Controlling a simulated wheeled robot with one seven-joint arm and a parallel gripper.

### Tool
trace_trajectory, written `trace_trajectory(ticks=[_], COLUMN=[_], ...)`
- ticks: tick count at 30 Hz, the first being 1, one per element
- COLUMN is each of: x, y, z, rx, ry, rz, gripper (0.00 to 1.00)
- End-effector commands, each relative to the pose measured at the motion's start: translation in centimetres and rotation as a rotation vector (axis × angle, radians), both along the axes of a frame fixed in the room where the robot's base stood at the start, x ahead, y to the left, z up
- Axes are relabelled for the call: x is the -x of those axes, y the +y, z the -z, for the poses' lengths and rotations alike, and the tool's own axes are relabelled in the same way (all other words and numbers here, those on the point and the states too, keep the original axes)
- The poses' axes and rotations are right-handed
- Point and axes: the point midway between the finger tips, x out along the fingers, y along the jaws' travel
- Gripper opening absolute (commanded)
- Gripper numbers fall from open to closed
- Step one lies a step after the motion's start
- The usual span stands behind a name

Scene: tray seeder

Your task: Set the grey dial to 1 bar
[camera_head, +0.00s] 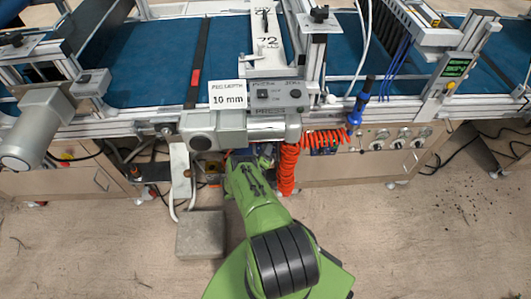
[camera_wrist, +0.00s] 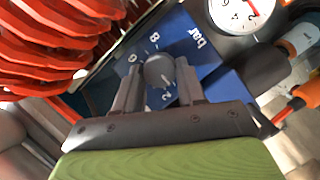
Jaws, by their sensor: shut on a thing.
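The grey dial (camera_wrist: 160,69) is a round knob on a blue plate (camera_wrist: 203,52) printed with "bar" and white numbers, seen rotated in the wrist view. My gripper (camera_wrist: 158,80) has one dark finger on each side of the dial and is shut on it. The dial's pointer cannot be made out, so its setting cannot be read. A round white gauge (camera_wrist: 240,13) with a red needle is partly cut off at the top of the wrist view. In the head view, my green arm reaches under the machine's front edge and hides the dial.
A red coiled hose (camera_wrist: 50,45) hangs close to my gripper; it also shows in the head view (camera_head: 288,165). Above is the machine's press housing (camera_head: 275,122). Floor at the right is mostly clear.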

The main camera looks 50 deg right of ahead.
Motion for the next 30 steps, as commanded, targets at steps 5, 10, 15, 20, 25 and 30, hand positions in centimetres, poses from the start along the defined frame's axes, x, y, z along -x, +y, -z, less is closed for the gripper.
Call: trace_trajectory(ticks=[5, 10, 15, 20, 25, 30], x=[-0.06, -0.06, -0.07, -0.05, -0.04, 0.14], y=[-0.02, -0.03, -0.04, -0.05, -0.02, 0.42], z=[-0.03, -0.06, -0.07, -0.05, -0.03, -0.15], rx=[0.014, 0.016, 0.015, 0.015, 0.013, 0.012], ry=[0.013, 0.014, 0.013, 0.013, 0.013, 0.015], rz=[-0.002, -0.002, -0.002, -0.001, 0.000, -0.001], gripper=[0.09, 0.09, 0.09, 0.62, 0.65, 0.65])
